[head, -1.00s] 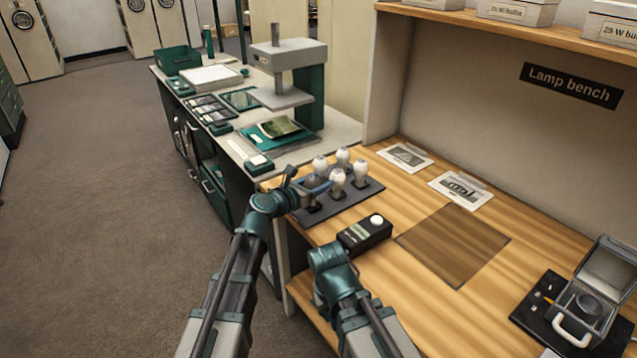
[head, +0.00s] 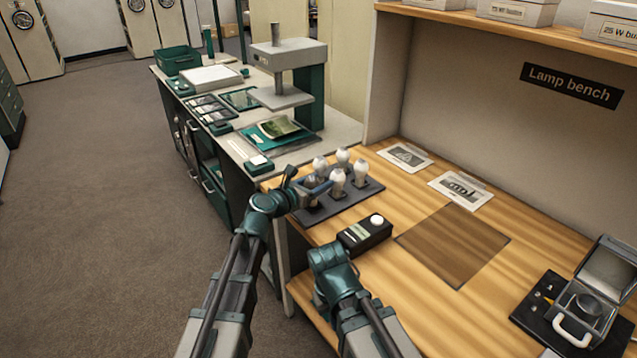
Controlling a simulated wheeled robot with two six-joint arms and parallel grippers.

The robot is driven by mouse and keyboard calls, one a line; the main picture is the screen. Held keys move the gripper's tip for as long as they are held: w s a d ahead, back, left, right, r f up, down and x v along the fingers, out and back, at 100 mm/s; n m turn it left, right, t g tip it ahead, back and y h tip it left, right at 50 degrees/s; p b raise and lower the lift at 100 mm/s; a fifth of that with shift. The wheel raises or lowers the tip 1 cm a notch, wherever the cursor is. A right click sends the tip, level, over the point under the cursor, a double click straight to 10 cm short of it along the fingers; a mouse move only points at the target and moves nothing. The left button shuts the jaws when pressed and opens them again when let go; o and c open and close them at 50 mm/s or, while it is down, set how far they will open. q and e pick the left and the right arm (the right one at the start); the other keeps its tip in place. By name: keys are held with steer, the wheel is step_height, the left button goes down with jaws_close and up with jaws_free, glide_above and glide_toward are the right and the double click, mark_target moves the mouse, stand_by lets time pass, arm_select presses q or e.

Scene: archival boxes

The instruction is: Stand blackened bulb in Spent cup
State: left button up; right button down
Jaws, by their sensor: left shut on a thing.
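Several bulbs stand in a dark rack (head: 350,205) at the left end of the wooden bench. White bulbs such as this one (head: 361,170) show clearly. A darker, greyish bulb (head: 311,181) is at the rack's near left, partly covered by my left gripper (head: 320,187). The left gripper is shut on this bulb, which looks upright at its place in the rack. My right arm shows in front of the bench, but its fingers are hidden. I cannot make out a cup labelled Spent.
A black box with a white knob (head: 366,232) sits in front of the rack. A brown mat (head: 454,245) and two printed cards lie bare on the bench. An open grey case (head: 590,312) stands on a black mat at right. A press stand (head: 290,80) is behind left.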

arm_select(q)
steer(key=shift+f+b, duration=0.6)
steer(key=o, duration=1.1)
steer(key=shift+c, duration=0.2)
steer(key=p+v, duration=0.2)
steer(key=v, duration=0.9)
steer(key=shift+r, duration=0.1)
